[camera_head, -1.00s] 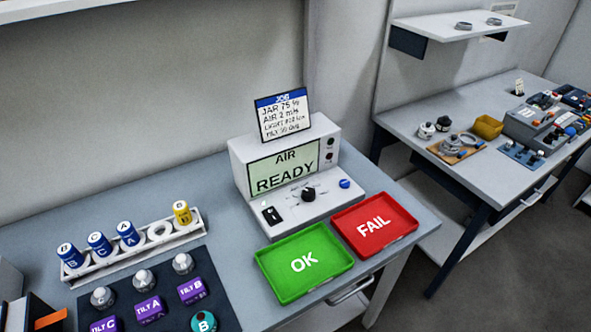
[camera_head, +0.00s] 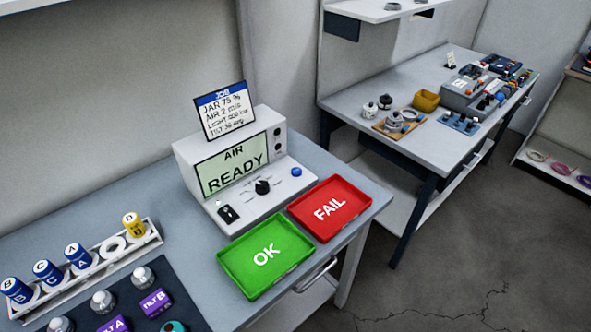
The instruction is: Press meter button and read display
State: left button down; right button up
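The meter (camera_head: 222,205) is a white box on the near table. Its display (camera_head: 233,166) reads "AIR READY". A blue button (camera_head: 296,172) sits at the right of its sloped front panel, with a black knob (camera_head: 262,186) in the middle and a black switch or socket (camera_head: 228,213) at the left. A job card (camera_head: 222,111) stands on top, reading JAR 75, AIR 2, a light line and a tilt line; the small print is blurred. Neither gripper shows in the view.
A green OK tray (camera_head: 266,282) and a red FAIL tray (camera_head: 354,207) lie in front of the meter. A white rack (camera_head: 150,239) with several labelled cylinders is at left, beside a dark mat (camera_head: 180,297) with purple tilt blocks. A second table (camera_head: 440,145) stands at right, across open floor.

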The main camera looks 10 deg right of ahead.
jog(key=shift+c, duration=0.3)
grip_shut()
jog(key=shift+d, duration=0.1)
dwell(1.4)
